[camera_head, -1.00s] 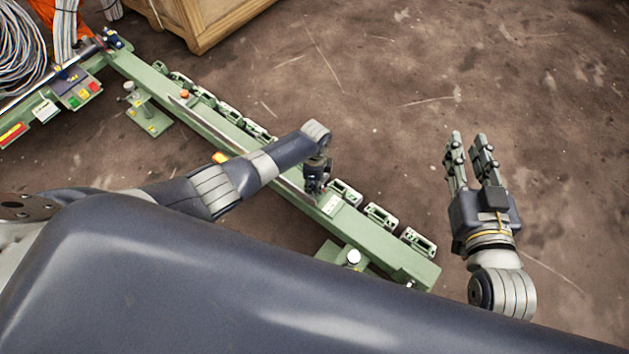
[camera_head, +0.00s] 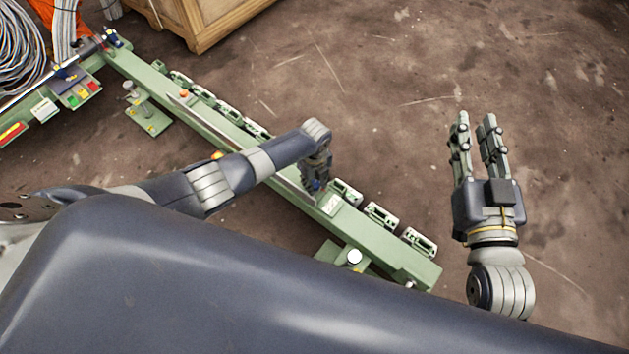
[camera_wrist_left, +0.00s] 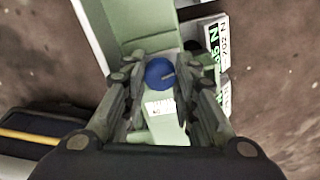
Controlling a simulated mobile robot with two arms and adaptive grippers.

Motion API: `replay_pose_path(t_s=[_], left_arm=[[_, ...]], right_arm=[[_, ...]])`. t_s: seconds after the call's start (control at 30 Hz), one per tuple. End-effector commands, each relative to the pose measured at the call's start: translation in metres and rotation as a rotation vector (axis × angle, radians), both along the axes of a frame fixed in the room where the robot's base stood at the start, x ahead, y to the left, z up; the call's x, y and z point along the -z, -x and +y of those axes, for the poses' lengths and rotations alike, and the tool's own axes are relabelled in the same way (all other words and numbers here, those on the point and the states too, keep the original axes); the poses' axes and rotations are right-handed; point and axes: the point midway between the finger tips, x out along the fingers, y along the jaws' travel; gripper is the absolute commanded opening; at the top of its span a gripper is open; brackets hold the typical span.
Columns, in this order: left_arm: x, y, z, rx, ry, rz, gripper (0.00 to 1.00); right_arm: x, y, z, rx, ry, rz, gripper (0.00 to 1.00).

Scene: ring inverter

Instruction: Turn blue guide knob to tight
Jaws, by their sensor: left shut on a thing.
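The blue guide knob (camera_wrist_left: 160,73) shows in the left wrist view as a round blue cap with a pale line on its top, pointing to the right. It sits on the green rail (camera_wrist_left: 136,15), with a small white label just below it. My left gripper (camera_wrist_left: 163,78) is shut on the knob, one finger on each side. In the head view my left gripper (camera_head: 316,186) points down at the green rail (camera_head: 383,256), and only a bit of blue shows at its tips. My right gripper (camera_head: 474,118) is open and empty above the bare floor.
Several green guide units (camera_head: 381,215) line the rail's far side. A white label with "N" markings (camera_wrist_left: 213,45) lies beside the knob. A control box with coloured buttons (camera_head: 77,92), a cable coil (camera_head: 18,50) and a wooden crate (camera_head: 205,25) stand at upper left. The floor at right is clear.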

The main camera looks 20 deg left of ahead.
Motion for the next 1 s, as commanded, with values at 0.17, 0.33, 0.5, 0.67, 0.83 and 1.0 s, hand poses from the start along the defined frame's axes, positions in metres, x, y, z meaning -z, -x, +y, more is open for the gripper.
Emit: replay_pose_path(t_s=[0.17, 0.33, 0.5, 0.67, 0.83, 1.0], left_arm=[[-0.0001, -0.0001, -0.0011, 0.061, 0.003, 0.0, 0.03], [-0.0003, -0.0001, -0.0012, 0.087, 0.003, 0.0, 0.03], [-0.0003, 0.0, -0.0013, 0.093, 0.003, 0.0, 0.03], [-0.0003, 0.0001, -0.0013, 0.093, 0.003, 0.0, 0.03], [-0.0003, 0.0001, -0.0014, 0.092, 0.003, 0.0, 0.45], [0.0002, 0.0008, -0.0004, 0.091, 0.001, 0.002, 0.48]], right_arm=[[-0.0036, 0.0001, 0.0002, 0.0, -0.006, -0.021, 0.27], [-0.0062, 0.0002, 0.0002, 0.0, -0.009, -0.035, 0.27], [-0.0057, 0.0005, 0.0001, 0.0, -0.01, -0.034, 0.27], [-0.0047, 0.0007, 0.0001, 0.001, -0.01, -0.031, 0.27], [-0.004, 0.0007, -0.0002, 0.001, -0.009, -0.029, 0.27], [-0.0037, 0.0007, -0.0003, 0.001, -0.009, -0.027, 0.27]])
